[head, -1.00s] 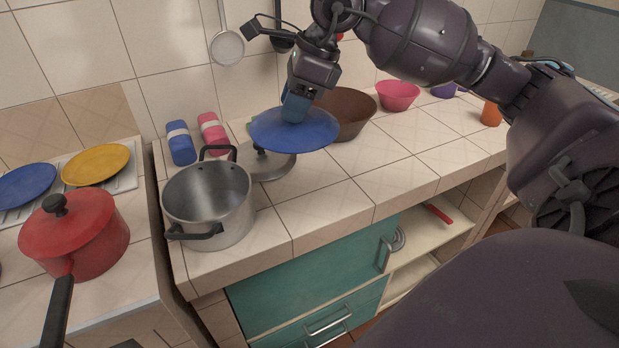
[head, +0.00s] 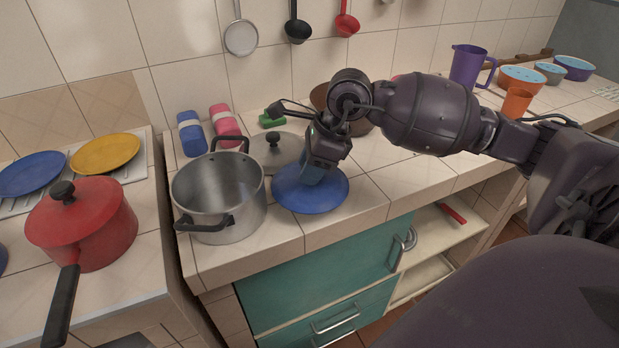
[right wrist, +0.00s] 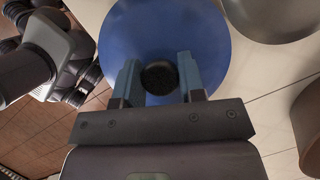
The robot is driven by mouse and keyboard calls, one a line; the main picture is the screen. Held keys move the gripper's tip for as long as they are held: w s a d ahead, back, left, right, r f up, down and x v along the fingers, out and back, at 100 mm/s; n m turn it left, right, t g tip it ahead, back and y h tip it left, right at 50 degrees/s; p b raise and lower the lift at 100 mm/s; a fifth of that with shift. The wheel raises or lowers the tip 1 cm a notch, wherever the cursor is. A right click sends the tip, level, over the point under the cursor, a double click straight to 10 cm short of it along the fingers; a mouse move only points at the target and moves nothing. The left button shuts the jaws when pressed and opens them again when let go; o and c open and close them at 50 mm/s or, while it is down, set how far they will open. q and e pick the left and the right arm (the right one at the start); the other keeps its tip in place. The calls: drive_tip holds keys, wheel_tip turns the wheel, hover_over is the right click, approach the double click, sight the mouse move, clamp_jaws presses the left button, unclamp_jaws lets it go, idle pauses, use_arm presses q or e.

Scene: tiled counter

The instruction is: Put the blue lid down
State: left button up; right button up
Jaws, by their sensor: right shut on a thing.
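The blue lid (head: 300,200) is at the counter's surface in the head view, just right of the steel pot; it looks level and at rest, though I cannot tell if its whole rim touches. My right gripper (head: 313,170) is above the lid, shut on its knob. In the right wrist view, the two blue fingers of the right gripper (right wrist: 158,82) sit either side of the black knob (right wrist: 159,73), with the lid (right wrist: 165,28) spread out beyond them. In the head view the knob is hidden by the fingers.
The steel pot (head: 225,205) stands open left of the lid. A grey lid (head: 283,151) lies behind it, and a brown bowl (head: 325,98) stands farther back, partly hidden by my arm. The tiled counter (head: 362,200) is clear to the right.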

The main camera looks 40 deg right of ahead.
drive_tip(key=shift+f, duration=1.5)
drive_tip(key=shift+f, duration=0.15)
drive_tip(key=o, duration=0.9)
drive_tip(key=shift+o, duration=0.2)
drive_tip(key=shift+r, duration=0.25)
drive_tip(key=p+v, duration=0.1)
drive_tip(key=v, duration=1)
drive_tip(key=shift+r+p, duration=0.35)
drive_tip(key=shift+r, duration=0.05)
